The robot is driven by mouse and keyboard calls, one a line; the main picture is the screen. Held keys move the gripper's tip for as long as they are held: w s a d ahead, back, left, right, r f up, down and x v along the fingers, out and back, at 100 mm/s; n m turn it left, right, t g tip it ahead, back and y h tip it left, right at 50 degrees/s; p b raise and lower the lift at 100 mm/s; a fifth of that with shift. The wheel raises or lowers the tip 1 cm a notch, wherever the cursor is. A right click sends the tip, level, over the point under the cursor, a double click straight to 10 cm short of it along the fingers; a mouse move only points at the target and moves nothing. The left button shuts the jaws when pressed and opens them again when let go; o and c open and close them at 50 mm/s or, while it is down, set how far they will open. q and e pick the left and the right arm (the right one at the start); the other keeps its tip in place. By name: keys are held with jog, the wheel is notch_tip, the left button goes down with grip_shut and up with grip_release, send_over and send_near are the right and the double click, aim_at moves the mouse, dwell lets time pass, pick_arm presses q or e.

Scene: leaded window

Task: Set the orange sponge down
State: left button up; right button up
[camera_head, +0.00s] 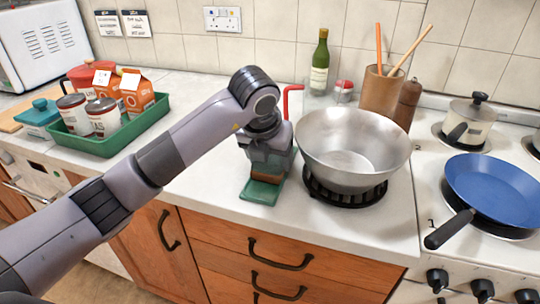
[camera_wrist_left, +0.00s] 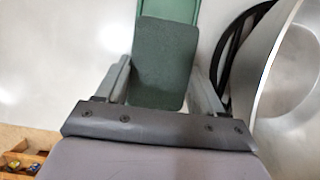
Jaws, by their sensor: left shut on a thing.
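The orange sponge (camera_head: 268,184) shows as a small brown-orange block below my left gripper (camera_head: 267,168) in the head view. My left gripper is shut on it, pointing down at the counter. In the left wrist view the dark green top face of the sponge (camera_wrist_left: 163,62) lies between the two fingers. A flat green dish (camera_head: 258,197) is directly under the sponge. Its end also shows beyond the sponge in the left wrist view (camera_wrist_left: 170,10). I cannot tell whether the sponge touches the dish. My right gripper is not in view.
A large steel bowl (camera_head: 353,145) on a dark ring stand is close to the right of the gripper. A green tray (camera_head: 110,146) with cans and cartons is at the left. A blue pan (camera_head: 495,187) is on the stove. The counter left of the dish is clear.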

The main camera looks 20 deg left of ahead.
pick_arm(q)
jog(key=o, duration=0.7)
jog(key=shift+c, duration=0.2)
jog(key=shift+r, duration=0.15)
jog(key=v, duration=1.2)
